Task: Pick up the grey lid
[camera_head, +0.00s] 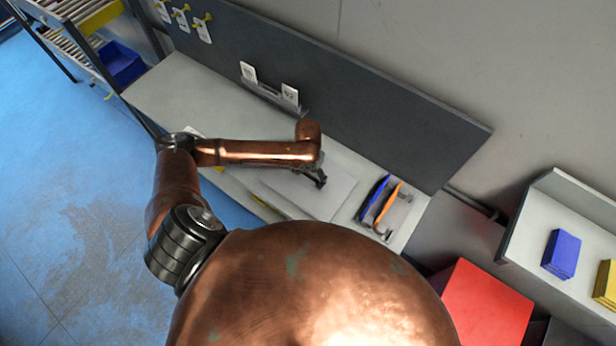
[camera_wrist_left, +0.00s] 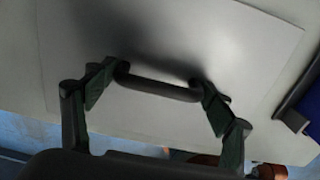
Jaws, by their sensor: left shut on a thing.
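The grey lid (camera_head: 325,198) is a flat, light plate at the workbench, to the left of a blue and an orange tool. It fills much of the left wrist view (camera_wrist_left: 225,45), where its dark bar handle (camera_wrist_left: 160,86) shows. My left gripper (camera_head: 314,178) is over the lid. In the left wrist view its two fingers (camera_wrist_left: 157,82) sit at the two ends of the handle, shut on it. I cannot tell if the lid is raised off what lies under it. My right gripper is not in view.
The workbench (camera_head: 190,88) runs along a dark back panel (camera_head: 370,100). A blue-handled tool (camera_head: 373,197) and an orange-handled tool (camera_head: 387,203) lie right of the lid. A red box (camera_head: 485,305) and a shelf with blue (camera_head: 562,252) and yellow items stand at the right.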

